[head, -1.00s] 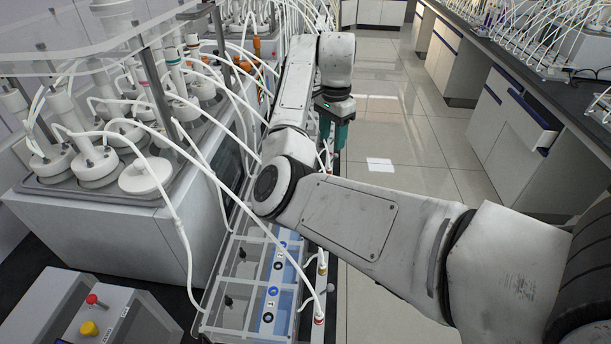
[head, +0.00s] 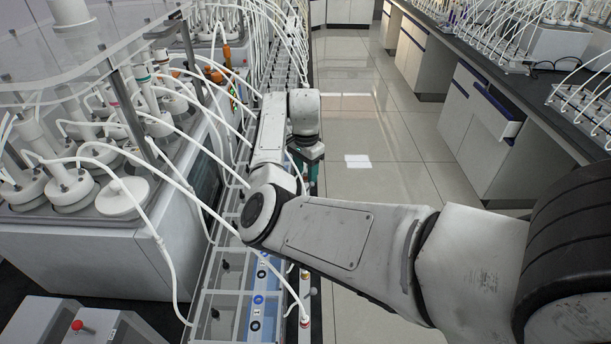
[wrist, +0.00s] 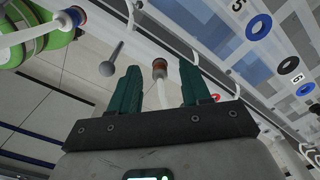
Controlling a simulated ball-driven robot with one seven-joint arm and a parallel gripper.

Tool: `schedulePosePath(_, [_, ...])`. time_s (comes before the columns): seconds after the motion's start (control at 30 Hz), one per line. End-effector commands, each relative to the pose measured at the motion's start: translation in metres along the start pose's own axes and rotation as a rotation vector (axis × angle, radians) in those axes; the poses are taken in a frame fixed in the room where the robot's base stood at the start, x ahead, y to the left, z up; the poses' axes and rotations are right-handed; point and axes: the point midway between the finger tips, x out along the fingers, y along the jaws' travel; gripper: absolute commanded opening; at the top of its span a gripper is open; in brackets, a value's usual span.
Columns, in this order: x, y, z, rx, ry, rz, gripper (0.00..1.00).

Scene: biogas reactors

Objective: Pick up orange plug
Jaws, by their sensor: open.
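In the wrist view, a small plug with an orange-brown band (wrist: 159,68) sits at the end of a white tube, in the gap between my fingertips as seen in the picture. I cannot tell how far beyond the fingers it is. My gripper (wrist: 160,80) has two dark green fingers set well apart, with nothing held. In the head view, my gripper (head: 306,172) points down beside the long clear-topped tank row, partly hidden by my arm.
The tank row (head: 225,300) with numbered rings runs along the left, and white tubes arch over it. Reactors with white lids (head: 122,197) stand further left. A grey pin (wrist: 110,58) and a green-white round part (wrist: 45,35) are near my left finger.

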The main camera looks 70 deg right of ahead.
Motion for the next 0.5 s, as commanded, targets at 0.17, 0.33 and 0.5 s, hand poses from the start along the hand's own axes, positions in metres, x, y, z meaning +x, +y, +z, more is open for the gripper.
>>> schedulePosePath(0.17, [0.0009,-0.0001,0.0,0.001,0.0,-0.001,0.47])
schedulePosePath(0.33, [0.0006,-0.0001,0.0,0.0,0.0,-0.001,0.35])
schedulePosePath(0.5, [0.0004,-0.0002,-0.0001,0.0,0.0,-0.001,0.18])
